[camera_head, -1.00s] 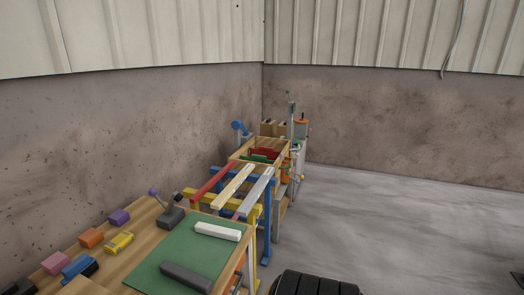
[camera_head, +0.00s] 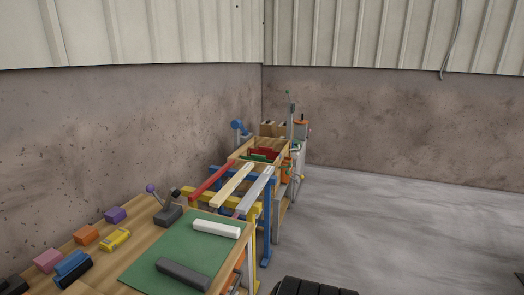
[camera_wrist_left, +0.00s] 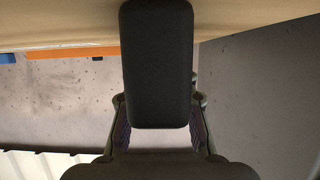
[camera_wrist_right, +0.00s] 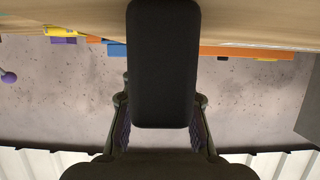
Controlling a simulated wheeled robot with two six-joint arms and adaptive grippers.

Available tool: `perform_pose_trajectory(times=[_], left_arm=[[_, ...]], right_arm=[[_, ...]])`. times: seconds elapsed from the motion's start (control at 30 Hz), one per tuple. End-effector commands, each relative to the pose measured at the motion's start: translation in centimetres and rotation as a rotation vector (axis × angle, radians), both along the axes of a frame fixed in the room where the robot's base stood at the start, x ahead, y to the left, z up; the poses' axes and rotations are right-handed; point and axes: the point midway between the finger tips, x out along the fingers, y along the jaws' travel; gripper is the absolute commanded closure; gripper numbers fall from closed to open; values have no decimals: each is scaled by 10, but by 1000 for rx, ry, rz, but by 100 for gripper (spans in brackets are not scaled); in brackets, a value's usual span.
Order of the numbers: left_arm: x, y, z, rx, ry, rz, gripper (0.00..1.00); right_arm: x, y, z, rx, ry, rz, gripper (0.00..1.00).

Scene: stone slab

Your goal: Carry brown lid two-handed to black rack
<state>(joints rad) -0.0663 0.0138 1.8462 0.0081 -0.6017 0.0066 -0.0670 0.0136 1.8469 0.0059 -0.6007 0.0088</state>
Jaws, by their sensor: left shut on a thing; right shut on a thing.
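Both wrist views look upside down. In the left wrist view my left gripper (camera_wrist_left: 158,112) is shut on a dark rounded block (camera_wrist_left: 158,60) between its fingers. In the right wrist view my right gripper (camera_wrist_right: 162,112) is shut on a like dark block (camera_wrist_right: 163,60); these look like grips of the brown lid. A pale tan surface (camera_wrist_left: 60,25) lies behind the block and shows in the right wrist view (camera_wrist_right: 250,25); I cannot tell whether it is lid or bench. Neither gripper nor the lid shows in the head view. I cannot make out a black rack.
A wooden bench with a green mat (camera_head: 165,252) is at left. On the mat are a white block (camera_head: 216,228) and a dark grey block (camera_head: 183,273). Coloured toys line the wall side. Slats on stands and a wooden tray stand beyond.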

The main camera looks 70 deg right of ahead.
Motion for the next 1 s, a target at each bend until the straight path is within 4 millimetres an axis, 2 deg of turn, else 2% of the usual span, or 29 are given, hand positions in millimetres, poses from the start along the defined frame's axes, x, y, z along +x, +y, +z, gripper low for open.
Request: perform_pose_trajectory(times=[0.03,0.07,0.23,0.43,0.47,0.63,0.87,1.0], left_arm=[[1,1,-1,6,-7,1,100],[1,1,2,6,-8,1,68],[1,1,1,4,-5,1,46],[0,0,0,2,-2,0,46],[-1,0,-4,1,6,1,46],[0,0,-3,1,3,0,46],[0,0,-2,0,1,0,46],[0,0,-2,0,1,0,28]], right_arm=[[1,-1,-1,-6,-7,-1,100],[1,-1,2,-6,-8,-1,100],[1,-1,2,-4,-7,0,100],[1,0,2,-2,-7,0,100],[0,0,-2,-1,0,-1,71],[0,0,-2,-1,0,0,48],[0,0,-1,0,0,0,46],[0,0,-1,0,0,0,46]])
